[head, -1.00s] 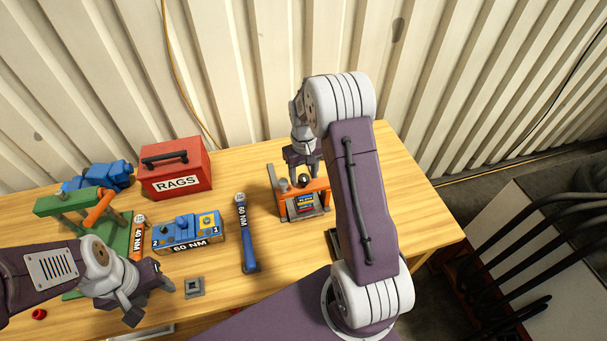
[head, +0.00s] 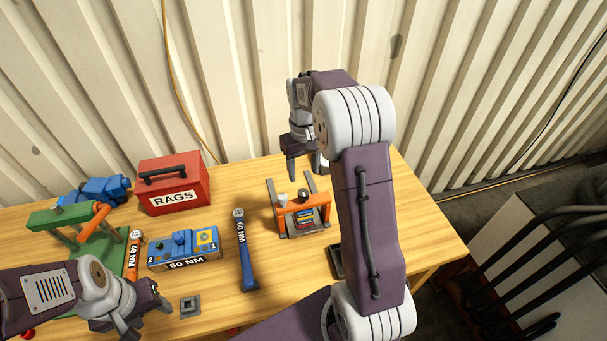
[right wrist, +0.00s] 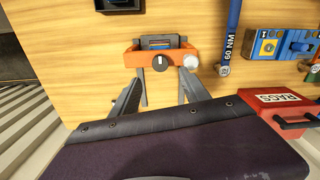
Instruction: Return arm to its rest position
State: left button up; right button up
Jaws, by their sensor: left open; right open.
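My right gripper (head: 304,168) is open and empty in the head view, raised above the table's back edge behind the orange fixture (head: 316,214). In the right wrist view its open fingers (right wrist: 158,92) point toward the orange fixture (right wrist: 160,55), with nothing between them. My right arm's links partly cover the right side of the table. My left gripper (head: 138,324) is open at the lower left, near a small grey square block (head: 190,306); nothing shows in its jaws.
A red RAGS box (head: 173,187), a blue 60 NM unit (head: 184,250), a blue 60 NM wrench (head: 243,250), an orange 40 NM wrench (head: 133,255) and a green stand (head: 62,220) occupy the wooden table (head: 430,245). A corrugated wall (head: 260,80) stands close behind.

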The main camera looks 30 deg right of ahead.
jog(key=s+a+f+b, duration=0.2)
jog(key=s+a+f, duration=0.3)
jog(key=s, duration=0.3)
jog(key=s+a+f+t+b, duration=0.1)
jog(key=s+a+f, duration=0.3)
jog(key=s, duration=0.4)
jog(key=shift+s+a+f+b, duration=0.25)
jog(key=shift+a+f+b, duration=0.15)
jog(key=shift+a+b, duration=0.5)
jog(key=shift+s+d, duration=0.1)
